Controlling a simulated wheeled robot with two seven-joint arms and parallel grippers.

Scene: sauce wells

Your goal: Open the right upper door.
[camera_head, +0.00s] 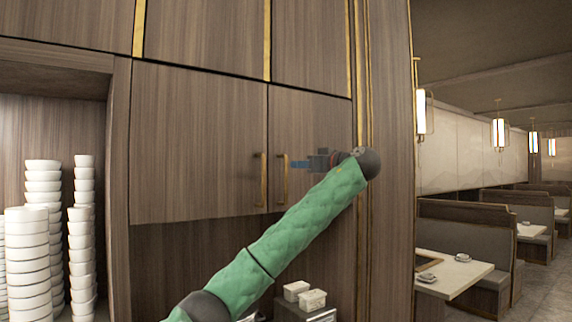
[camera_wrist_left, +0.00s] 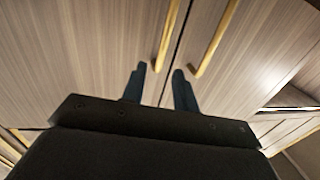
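The right upper door (camera_head: 312,118) is a brown wood panel, closed flush beside the left upper door (camera_head: 200,140). Its gold vertical handle (camera_head: 283,180) stands close to the left door's handle (camera_head: 261,180). My left gripper (camera_head: 297,163) is at the right door's handle, its blue fingers pointing left toward it. In the left wrist view the two dark fingers (camera_wrist_left: 160,84) are apart. The end of one gold handle (camera_wrist_left: 166,40) appears between the fingertips there, and another gold handle (camera_wrist_left: 215,38) lies to the right. I cannot tell whether they touch. My right gripper is not in view.
Stacks of white bowls (camera_head: 30,262) fill the open shelf at left. Small white containers (camera_head: 312,299) sit below the doors. A wood pillar (camera_head: 386,120) with gold trim borders the cabinet at right. Beyond it are booths and a table (camera_head: 462,275).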

